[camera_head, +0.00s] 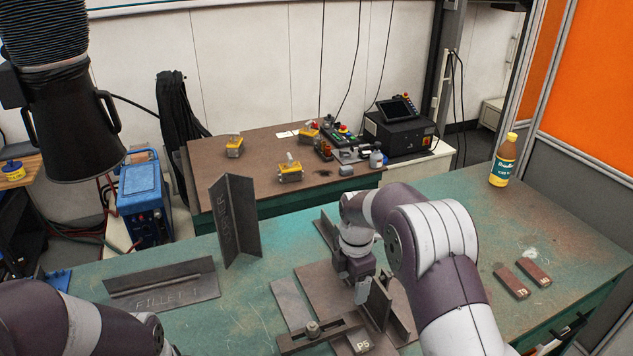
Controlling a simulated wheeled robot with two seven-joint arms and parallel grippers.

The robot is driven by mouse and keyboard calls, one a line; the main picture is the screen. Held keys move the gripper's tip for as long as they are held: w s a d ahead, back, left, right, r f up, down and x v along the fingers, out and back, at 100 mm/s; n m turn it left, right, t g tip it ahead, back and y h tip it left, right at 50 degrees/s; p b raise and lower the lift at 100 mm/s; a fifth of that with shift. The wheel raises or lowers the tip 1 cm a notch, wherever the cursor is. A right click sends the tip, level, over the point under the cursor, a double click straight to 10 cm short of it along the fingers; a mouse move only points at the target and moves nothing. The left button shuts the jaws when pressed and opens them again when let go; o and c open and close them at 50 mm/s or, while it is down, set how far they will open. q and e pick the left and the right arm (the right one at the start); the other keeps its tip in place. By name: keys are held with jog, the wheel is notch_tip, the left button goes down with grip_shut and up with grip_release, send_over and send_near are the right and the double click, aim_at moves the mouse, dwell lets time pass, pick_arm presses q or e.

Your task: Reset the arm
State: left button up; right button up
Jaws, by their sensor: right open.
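My right arm (445,250) comes in from the lower right and bends over the green worktable (225,325). My right gripper (361,291) points down, close beside a dark upright metal plate (379,302) in the fixture area. Its jaws are open; the fingertips are small in view and I cannot tell whether they touch the plate. My left arm shows at the lower left corner, and its gripper is out of view.
A clamp bar (318,333) and block marked P5 (360,342) lie near my right gripper. An angle piece (236,222) and fillet piece (162,284) stand left. A yellow bottle (503,160) and two brown blocks (511,281) are right. An extraction hood (72,125) hangs upper left.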

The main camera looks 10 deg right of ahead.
jog(key=s+d+r+m, duration=0.1)
jog(key=s+m, duration=0.9)
jog(key=s, duration=0.2)
jog(key=s+d+r+m+t, duration=0.1)
jog(key=s+d+r+m, duration=0.1)
jog(key=s+m, duration=0.9)
jog(key=shift+s+d+r, duration=0.15)
jog(key=shift+s, duration=0.3)
dwell(1.0)
